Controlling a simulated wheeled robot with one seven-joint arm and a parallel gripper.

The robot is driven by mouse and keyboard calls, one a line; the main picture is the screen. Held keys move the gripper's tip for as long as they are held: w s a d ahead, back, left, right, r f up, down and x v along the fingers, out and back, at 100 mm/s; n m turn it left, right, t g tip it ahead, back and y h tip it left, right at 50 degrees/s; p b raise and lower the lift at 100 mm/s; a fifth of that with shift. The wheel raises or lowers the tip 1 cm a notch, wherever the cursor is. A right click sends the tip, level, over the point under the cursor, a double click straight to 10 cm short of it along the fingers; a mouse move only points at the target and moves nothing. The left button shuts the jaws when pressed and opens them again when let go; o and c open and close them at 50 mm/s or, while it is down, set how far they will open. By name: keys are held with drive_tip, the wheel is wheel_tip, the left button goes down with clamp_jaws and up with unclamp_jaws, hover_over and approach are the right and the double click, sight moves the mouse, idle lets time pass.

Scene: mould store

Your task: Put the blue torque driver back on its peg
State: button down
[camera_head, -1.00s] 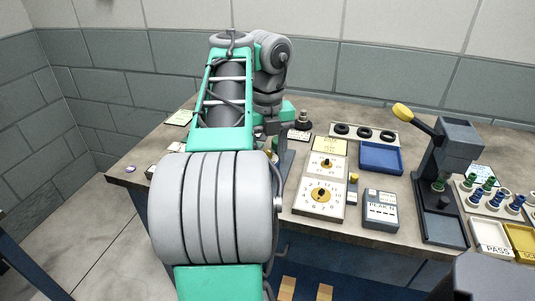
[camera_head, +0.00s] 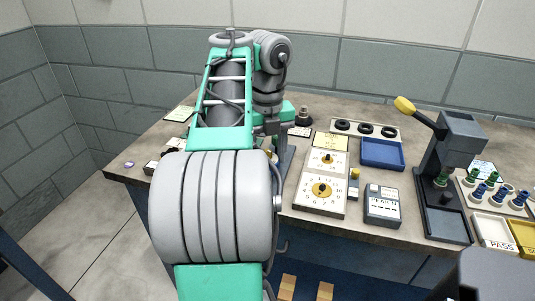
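I cannot make out for certain a blue torque driver or its peg. Several small blue-topped pieces (camera_head: 491,178) stand in a pale rack at the right, among green-topped ones (camera_head: 474,174); they look too small to tell what they are. My gripper (camera_head: 270,130) is at the far end of my arm, low over the bench near a grey upright stand (camera_head: 284,160). My arm hides most of its fingers and whatever may be between them.
The bench (camera_head: 420,165) carries a two-dial panel (camera_head: 318,205), a grey meter box (camera_head: 382,206), a blue tray (camera_head: 382,153), black rings (camera_head: 366,130) and a lever press (camera_head: 450,160). A white PASS tray (camera_head: 494,231) and yellow tray (camera_head: 524,236) sit front right.

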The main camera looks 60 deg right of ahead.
drive_tip(key=c, duration=0.5)
unclamp_jaws()
drive_tip(key=shift+o, duration=0.4)
drive_tip(key=o, duration=0.3)
wheel_tip(320, 180, up, 8)
drive_tip(key=p, duration=0.7)
drive_tip(key=shift+f+p, duration=0.15)
drive_tip(key=shift+p, duration=0.2)
